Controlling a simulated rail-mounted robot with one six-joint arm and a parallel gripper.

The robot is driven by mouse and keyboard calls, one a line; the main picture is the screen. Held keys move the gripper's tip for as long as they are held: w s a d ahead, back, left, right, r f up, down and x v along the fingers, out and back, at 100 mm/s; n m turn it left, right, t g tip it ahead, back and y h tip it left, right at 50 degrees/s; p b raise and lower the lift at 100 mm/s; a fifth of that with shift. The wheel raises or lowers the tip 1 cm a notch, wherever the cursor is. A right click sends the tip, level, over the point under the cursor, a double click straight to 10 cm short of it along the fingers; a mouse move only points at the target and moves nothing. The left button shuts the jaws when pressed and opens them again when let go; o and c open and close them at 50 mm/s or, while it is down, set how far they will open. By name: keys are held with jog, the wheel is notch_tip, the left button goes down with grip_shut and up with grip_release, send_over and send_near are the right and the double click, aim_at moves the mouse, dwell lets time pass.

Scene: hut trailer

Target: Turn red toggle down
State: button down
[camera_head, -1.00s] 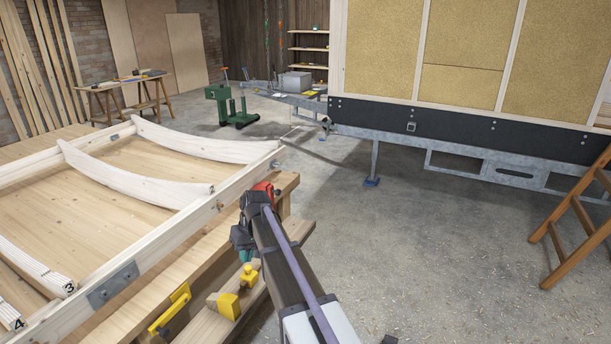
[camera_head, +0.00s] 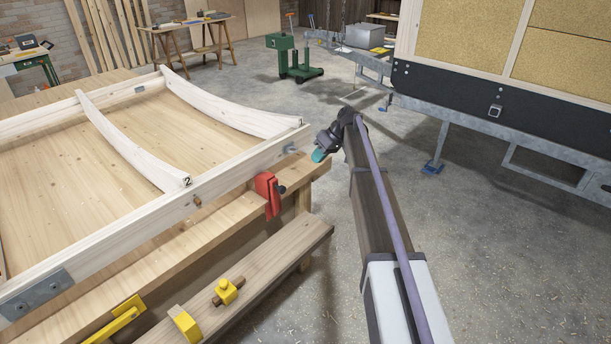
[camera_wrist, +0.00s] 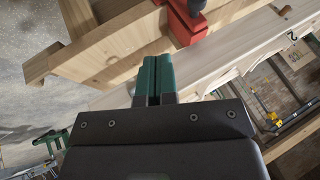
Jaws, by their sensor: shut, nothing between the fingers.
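My gripper (camera_head: 319,155) has green fingertips and is right of and beyond the toggle, past the bench end. In the wrist view my gripper (camera_wrist: 153,76) is shut and empty, apart from the toggle.
The timber frame (camera_head: 95,246) lies on the workbench. A lower plank (camera_head: 262,272) carries yellow pieces (camera_head: 225,290). A green stand (camera_head: 293,60) is farther back. The trailer's steel chassis (camera_head: 470,125) is at the right. The concrete floor between is clear.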

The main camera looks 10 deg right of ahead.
jog(key=s+a+f+b, duration=0.1)
jog(key=a+f+b, duration=0.7)
jog(key=a, duration=0.1)
jog(key=shift+s+a+f+b, duration=0.15)
jog(key=shift+a+f+b, duration=0.15)
jog(key=shift+a+b, duration=0.1)
dwell(0.4)
